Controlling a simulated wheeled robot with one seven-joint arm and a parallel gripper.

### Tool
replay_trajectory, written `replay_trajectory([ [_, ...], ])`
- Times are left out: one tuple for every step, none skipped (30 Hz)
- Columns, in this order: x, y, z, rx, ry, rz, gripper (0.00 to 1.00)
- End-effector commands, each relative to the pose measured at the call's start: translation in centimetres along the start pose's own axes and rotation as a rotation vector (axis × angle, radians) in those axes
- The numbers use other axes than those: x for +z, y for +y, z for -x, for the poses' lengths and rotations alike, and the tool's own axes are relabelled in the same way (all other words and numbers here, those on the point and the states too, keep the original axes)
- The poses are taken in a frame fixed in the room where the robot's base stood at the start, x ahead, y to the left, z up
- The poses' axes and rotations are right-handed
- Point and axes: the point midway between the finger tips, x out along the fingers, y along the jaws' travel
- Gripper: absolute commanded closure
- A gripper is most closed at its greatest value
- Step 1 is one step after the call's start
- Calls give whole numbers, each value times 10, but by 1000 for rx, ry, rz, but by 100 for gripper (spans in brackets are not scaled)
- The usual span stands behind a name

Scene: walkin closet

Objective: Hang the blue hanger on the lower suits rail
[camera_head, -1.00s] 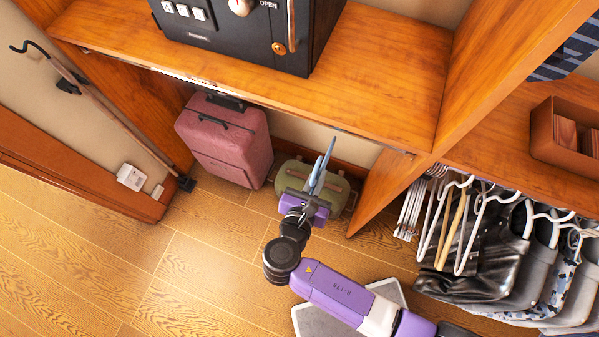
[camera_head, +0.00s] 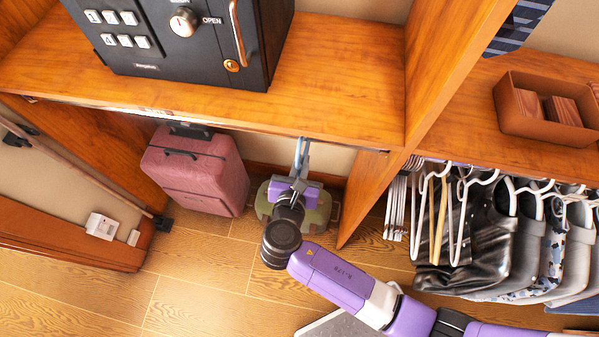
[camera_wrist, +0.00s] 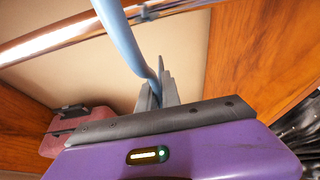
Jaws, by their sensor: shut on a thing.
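The light blue hanger (camera_head: 301,152) is held at the front edge of the compartment under the safe shelf. My gripper (camera_head: 298,181) is shut on it from below. In the wrist view the hanger (camera_wrist: 124,42) rises from my gripper's fingers (camera_wrist: 157,95) and crosses in front of a metal rail (camera_wrist: 45,42). The top of the hanger is outside that view, so I cannot tell whether its hook is over the rail. In the head view the rail (camera_head: 130,112) runs just under the shelf's front edge, with the hanger's upper end close to it.
A pink suitcase (camera_head: 196,170) and a green case (camera_head: 318,212) stand below the rail. A black safe (camera_head: 185,40) sits on the shelf (camera_head: 345,95) above. A wooden divider (camera_head: 368,190) is to the right, then white hangers (camera_head: 458,225) with dark clothes.

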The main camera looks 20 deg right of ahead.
Motion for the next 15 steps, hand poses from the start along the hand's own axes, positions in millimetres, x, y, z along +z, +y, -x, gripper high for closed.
replay_trajectory([
  [0,0,-5,-1,0,-2,100],
  [1,0,-8,-1,0,-2,100],
  [3,0,-11,0,0,-3,100],
  [4,0,-13,0,-1,-2,100],
  [5,0,-16,0,-1,-2,100],
  [6,0,-20,-1,-1,-3,100],
  [7,0,-22,0,-1,-3,100],
  [8,1,-24,1,-1,-2,100],
  [10,0,-28,1,-1,-2,100],
  [10,0,-30,0,-1,-3,100],
  [11,0,-33,0,0,-3,100],
  [13,0,-36,1,0,-2,100],
  [14,0,-39,1,0,-2,100],
  [15,0,-41,1,-1,-3,100],
  [16,1,-44,2,-1,-3,100],
])
